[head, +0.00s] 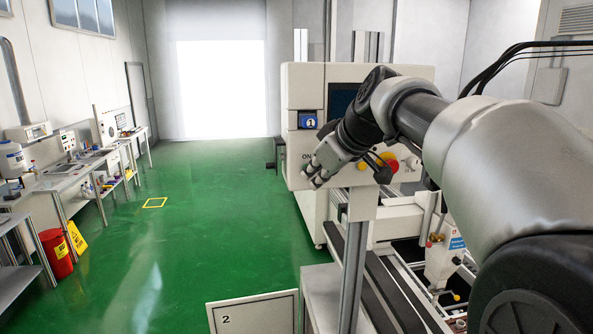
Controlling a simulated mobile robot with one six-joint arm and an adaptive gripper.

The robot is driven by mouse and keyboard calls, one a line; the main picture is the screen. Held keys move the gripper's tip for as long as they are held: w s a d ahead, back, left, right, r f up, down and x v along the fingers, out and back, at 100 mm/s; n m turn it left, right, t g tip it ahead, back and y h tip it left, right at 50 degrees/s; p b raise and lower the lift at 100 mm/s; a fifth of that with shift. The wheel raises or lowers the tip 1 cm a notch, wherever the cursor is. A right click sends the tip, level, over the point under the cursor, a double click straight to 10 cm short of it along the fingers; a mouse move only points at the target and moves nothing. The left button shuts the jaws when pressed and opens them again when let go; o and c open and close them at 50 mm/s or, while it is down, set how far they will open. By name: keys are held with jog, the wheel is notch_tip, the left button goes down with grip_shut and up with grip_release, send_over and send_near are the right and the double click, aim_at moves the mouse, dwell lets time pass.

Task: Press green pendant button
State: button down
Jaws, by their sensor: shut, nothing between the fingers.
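My arm reaches in from the right edge. A red button (391,167) on a yellow backing shows to the right of my gripper, partly behind my wrist. I cannot make out a green button for certain; my gripper and wrist cover part of the machine front. I cannot tell whether my fingertips touch anything.
A conveyor (385,290) runs below my arm, beside a metal post (353,275). A panel marked "2" (254,313) stands at the front. Work tables (60,180), a red bin (56,252) and a yellow sign (77,238) line the left. The green floor (200,215) between is clear.

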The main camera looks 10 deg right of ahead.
jog(key=shift+s, duration=0.1)
jog(key=shift+s+b, duration=0.55)
jog(key=shift+s, duration=0.25)
jog(key=s+b, duration=0.3)
jog(key=s, duration=0.2)
jog(key=shift+d, duration=0.1)
dwell(0.4)
